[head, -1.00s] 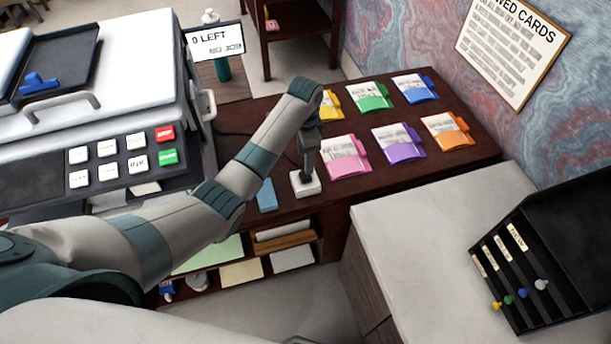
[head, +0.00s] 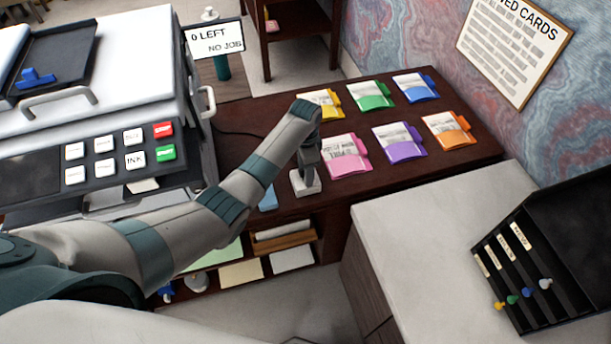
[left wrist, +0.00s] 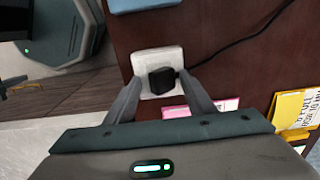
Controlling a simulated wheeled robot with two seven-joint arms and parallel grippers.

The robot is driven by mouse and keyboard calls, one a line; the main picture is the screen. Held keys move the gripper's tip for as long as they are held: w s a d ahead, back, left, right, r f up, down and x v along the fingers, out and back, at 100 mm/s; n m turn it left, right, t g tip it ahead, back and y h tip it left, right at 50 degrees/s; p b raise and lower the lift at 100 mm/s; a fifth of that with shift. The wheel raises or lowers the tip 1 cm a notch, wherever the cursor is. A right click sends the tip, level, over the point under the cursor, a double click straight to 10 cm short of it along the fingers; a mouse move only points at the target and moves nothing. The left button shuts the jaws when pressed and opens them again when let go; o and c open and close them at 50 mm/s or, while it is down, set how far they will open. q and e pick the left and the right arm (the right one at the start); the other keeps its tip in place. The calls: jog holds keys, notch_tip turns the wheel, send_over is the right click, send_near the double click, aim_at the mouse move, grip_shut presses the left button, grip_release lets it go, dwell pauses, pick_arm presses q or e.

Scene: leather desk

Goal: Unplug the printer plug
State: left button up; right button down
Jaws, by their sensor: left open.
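A black plug (left wrist: 163,80) sits in a white square socket block (left wrist: 150,60) on the dark wooden desk, seen in the left wrist view. A black cord (left wrist: 240,40) runs from it toward the upper right. My left gripper (left wrist: 162,82) is open, with one finger on each side of the plug, close to the socket block. I cannot tell whether the fingers touch the plug. In the head view the left gripper (head: 307,178) is over the socket block (head: 305,188) and hides the plug. The right gripper is not in view.
The printer (head: 130,80) stands left, beside a screen (head: 214,40) reading "0 LEFT, NO JOB". A pink folder (head: 346,155) lies just right of the gripper, with several other coloured folders beyond. A blue block (head: 268,198) lies to the left. A pale cabinet top (head: 400,240) is at right.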

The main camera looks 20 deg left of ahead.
pick_arm(q)
jog(key=shift+s+f, duration=0.25)
dwell(0.3)
jog(key=shift+w+a, duration=0.15)
dwell(0.5)
jog(key=shift+w+a+p, duration=0.1)
jog(key=shift+w+p, duration=0.05)
jog(key=shift+p, duration=0.15)
dwell(0.4)
grip_shut()
jog(key=shift+r, duration=0.2)
